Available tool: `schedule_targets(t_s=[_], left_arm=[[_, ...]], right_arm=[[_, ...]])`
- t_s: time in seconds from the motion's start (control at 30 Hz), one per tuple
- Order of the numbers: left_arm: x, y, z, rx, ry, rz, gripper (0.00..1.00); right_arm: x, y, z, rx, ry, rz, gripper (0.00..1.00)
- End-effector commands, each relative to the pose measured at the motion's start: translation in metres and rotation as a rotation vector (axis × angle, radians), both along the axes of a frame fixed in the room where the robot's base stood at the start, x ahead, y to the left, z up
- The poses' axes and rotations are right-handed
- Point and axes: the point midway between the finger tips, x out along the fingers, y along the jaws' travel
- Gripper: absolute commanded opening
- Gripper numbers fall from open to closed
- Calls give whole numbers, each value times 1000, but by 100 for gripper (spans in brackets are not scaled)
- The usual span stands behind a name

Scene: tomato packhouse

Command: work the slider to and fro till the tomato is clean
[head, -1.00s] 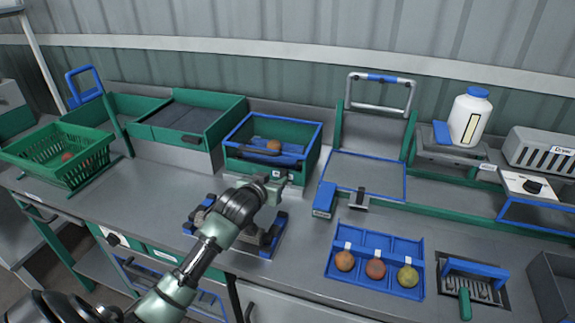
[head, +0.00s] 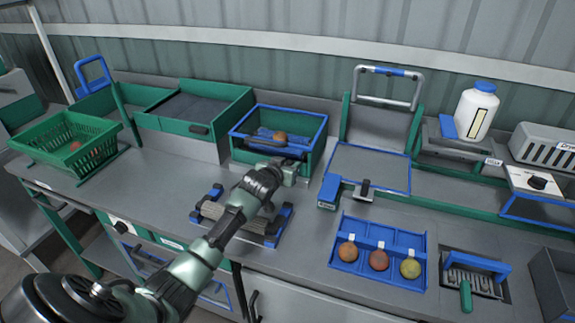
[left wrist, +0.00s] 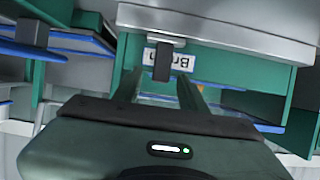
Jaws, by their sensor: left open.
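The tomato (head: 280,135) is orange-red and sits in the green, blue-rimmed brush box (head: 318,133) on the bench. A dark bar, seemingly the slider (head: 273,149), lies along the box's front. My left gripper (head: 290,171) is at the box's front right, partly hiding the front wall. In the left wrist view, my left gripper (left wrist: 160,82) is open, with a dark upright peg (left wrist: 162,63) showing between its fingertips. A partly hidden label (left wrist: 182,60) is behind it. I cannot tell whether the fingers touch the peg. My right gripper is not in view.
A blue tray (head: 349,224) with three fruits lies to the right, beside a sunken grate (head: 478,284). A green basket (head: 42,148) and an open green bin (head: 240,98) stand left. A low rack (head: 270,238) lies under my left arm.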

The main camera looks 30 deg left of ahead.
Motion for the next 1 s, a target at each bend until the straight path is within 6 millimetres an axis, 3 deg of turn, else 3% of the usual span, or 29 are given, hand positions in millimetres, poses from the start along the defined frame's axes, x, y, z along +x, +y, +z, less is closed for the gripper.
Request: schedule_targets(t_s=[0.03, 0.2, 1.0], left_arm=[[0, 0, 0, 0, 0, 0, 42], [0, 0, 0, 0, 0, 0, 0], [0, 0, 0, 0, 1, 0, 0]], right_arm=[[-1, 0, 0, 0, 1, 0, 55], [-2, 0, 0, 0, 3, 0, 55], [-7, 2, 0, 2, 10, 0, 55]])
